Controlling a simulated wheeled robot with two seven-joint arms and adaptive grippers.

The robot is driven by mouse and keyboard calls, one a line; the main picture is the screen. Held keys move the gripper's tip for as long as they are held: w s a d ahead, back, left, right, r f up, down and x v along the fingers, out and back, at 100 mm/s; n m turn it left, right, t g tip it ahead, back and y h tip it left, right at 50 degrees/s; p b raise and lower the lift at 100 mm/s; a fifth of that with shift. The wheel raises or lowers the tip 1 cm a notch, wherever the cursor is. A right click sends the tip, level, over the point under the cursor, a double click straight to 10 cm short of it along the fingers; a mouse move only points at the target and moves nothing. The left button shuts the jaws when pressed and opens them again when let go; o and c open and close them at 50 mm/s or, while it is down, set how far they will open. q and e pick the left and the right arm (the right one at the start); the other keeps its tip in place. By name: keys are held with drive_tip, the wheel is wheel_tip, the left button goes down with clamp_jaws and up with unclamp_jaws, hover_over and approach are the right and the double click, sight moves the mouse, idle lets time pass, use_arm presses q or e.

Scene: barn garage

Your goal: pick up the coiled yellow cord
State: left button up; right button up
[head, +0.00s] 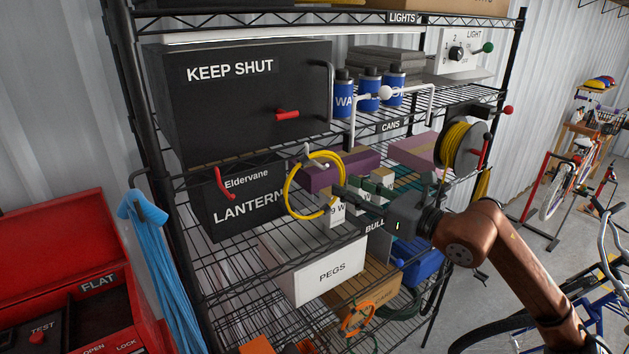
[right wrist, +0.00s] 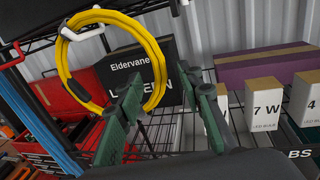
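The coiled yellow cord (head: 290,184) hangs as a loose ring from a white hook (head: 309,153) on the shelf front, before the black LANTERN box (head: 237,207). In the right wrist view the cord (right wrist: 64,62) fills the upper left, with its hook (right wrist: 85,13) at the top. My right gripper (head: 347,191) is at the ring's right side. In the right wrist view its green fingers (right wrist: 161,73) are apart, with the ring's right side in the gap between them. I cannot tell whether either finger touches the cord. My left gripper is not in view.
A wire shelf rack holds a KEEP SHUT box (head: 235,95), blue cans (head: 368,92), bulb boxes (right wrist: 264,105) and a white PEGS box (head: 315,268). A cord reel (head: 458,146) hangs to the right. A red toolbox (head: 50,235) and blue cloth (head: 160,255) are at left.

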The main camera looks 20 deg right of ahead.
sight(341, 183)
drive_tip(key=shift+p+x, duration=0.4)
drive_tip(key=shift+x, duration=0.75)
drive_tip(key=shift+w+a, duration=0.15)
drive_tip(key=shift+w, duration=0.15)
drive_tip(key=shift+s, duration=0.15)
drive_tip(key=shift+c, duration=0.4)
clamp_jaws()
